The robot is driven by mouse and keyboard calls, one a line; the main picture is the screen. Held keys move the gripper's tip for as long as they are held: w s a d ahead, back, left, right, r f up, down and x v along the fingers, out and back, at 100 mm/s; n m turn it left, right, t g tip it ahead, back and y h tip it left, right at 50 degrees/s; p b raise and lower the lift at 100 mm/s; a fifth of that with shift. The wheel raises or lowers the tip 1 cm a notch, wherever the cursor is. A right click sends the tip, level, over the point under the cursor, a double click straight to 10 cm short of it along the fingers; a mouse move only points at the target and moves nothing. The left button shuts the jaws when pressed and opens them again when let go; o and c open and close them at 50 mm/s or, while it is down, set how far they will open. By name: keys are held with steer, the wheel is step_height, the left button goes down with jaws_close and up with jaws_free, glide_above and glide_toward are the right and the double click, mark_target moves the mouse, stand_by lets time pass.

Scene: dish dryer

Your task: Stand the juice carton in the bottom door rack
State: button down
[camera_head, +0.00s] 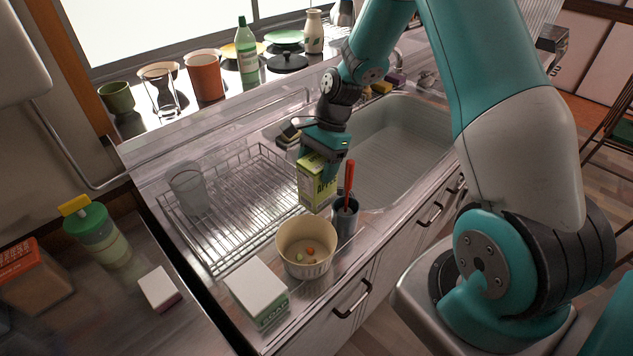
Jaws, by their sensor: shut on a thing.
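The juice carton (315,186) is a green and white box with dark lettering. My gripper (322,152) is shut on its top and holds it upright over the right end of the wire dish rack, near the sink. I cannot tell whether its base touches anything. No fridge and no bottom door rack show in this view.
A dark cup with a red-handled utensil (346,214) stands just right of the carton. A cream bowl (305,250) and a white box (256,293) stand in front. The sink (400,140) lies to the right.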

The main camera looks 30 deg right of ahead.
steer(key=shift+f+p, duration=0.35)
steer(key=shift+f, duration=2.5)
steer(key=shift+f, duration=0.1)
steer(key=shift+c, duration=0.8)
jaws_free()
